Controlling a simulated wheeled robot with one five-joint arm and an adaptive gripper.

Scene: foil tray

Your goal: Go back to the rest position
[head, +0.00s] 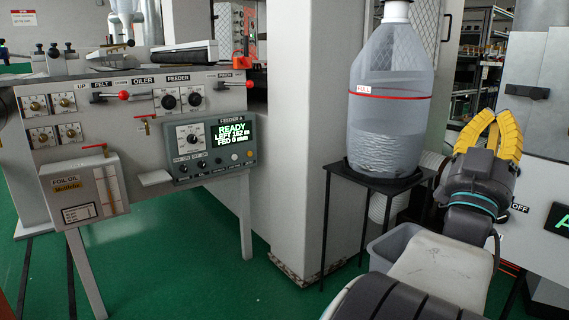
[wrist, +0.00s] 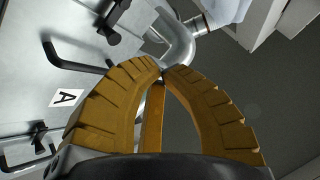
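My gripper (head: 493,122) is raised at the right of the head view, pointing upward, with yellow ribbed fingers on a dark wrist. In the wrist view its fingers (wrist: 162,74) curve together and their tips meet. Nothing shows between them. No foil tray can be made out.
A grey feeder panel (head: 217,147) reads READY, with knobs and levers around it. A foil oil box (head: 85,190) hangs below left. Green floor (head: 190,270) is open at front left. Pipes (wrist: 180,42) show beyond my fingers.

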